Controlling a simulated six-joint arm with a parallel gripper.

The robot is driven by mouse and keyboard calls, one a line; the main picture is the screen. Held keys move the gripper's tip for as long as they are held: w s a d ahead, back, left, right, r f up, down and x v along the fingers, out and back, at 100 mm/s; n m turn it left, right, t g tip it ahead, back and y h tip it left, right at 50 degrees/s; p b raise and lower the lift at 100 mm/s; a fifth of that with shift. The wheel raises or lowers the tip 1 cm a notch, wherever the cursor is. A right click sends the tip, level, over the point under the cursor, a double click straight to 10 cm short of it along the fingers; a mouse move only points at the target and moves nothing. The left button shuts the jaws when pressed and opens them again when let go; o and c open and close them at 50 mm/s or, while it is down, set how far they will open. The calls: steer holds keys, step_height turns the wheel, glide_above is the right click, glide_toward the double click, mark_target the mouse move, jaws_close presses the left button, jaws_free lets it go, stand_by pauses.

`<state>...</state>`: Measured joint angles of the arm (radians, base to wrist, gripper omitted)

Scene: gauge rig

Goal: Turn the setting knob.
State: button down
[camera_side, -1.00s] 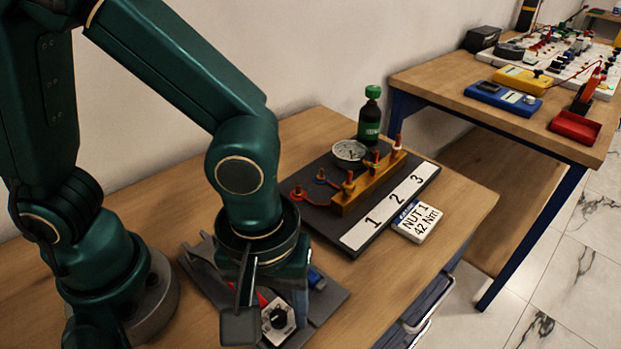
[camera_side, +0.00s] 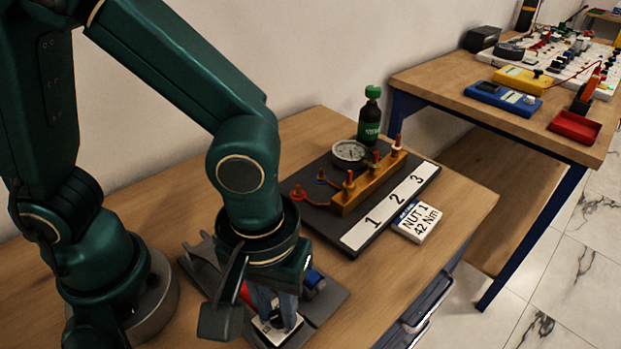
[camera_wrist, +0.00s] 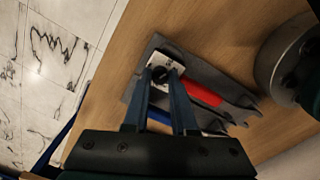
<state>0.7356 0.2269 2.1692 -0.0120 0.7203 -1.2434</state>
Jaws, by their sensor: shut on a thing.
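The setting knob (camera_wrist: 159,74) is a dark round knob on a white dial plate (camera_wrist: 172,57) at one end of the tool in the wrist view. My gripper (camera_wrist: 161,76) points down at it with a finger on either side of the knob, shut on it. In the side view my gripper (camera_side: 279,318) stands over the white plate (camera_side: 262,331), and its fingers hide most of the knob. The dial's markings and the knob's pointer angle cannot be read.
The tool's red part (camera_wrist: 203,93) and a dark grey cradle (camera_side: 330,296) lie close beside my fingers. A black board (camera_side: 318,218) with an orange block (camera_side: 368,187), gauge (camera_side: 349,152) and studs stands behind. A white "NUT 1 42 Nm" card (camera_side: 418,222) lies to the right. The front wood is clear.

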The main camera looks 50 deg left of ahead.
steer(key=m, duration=0.5)
steer(key=shift+m, duration=0.3)
steer(key=m, duration=1)
steer(key=shift+m+g, duration=0.3)
steer(key=shift+m, duration=0.1)
steer(key=m, duration=0.5)
steer(key=shift+m, duration=0.3)
steer(key=c, duration=0.7)
jaws_free()
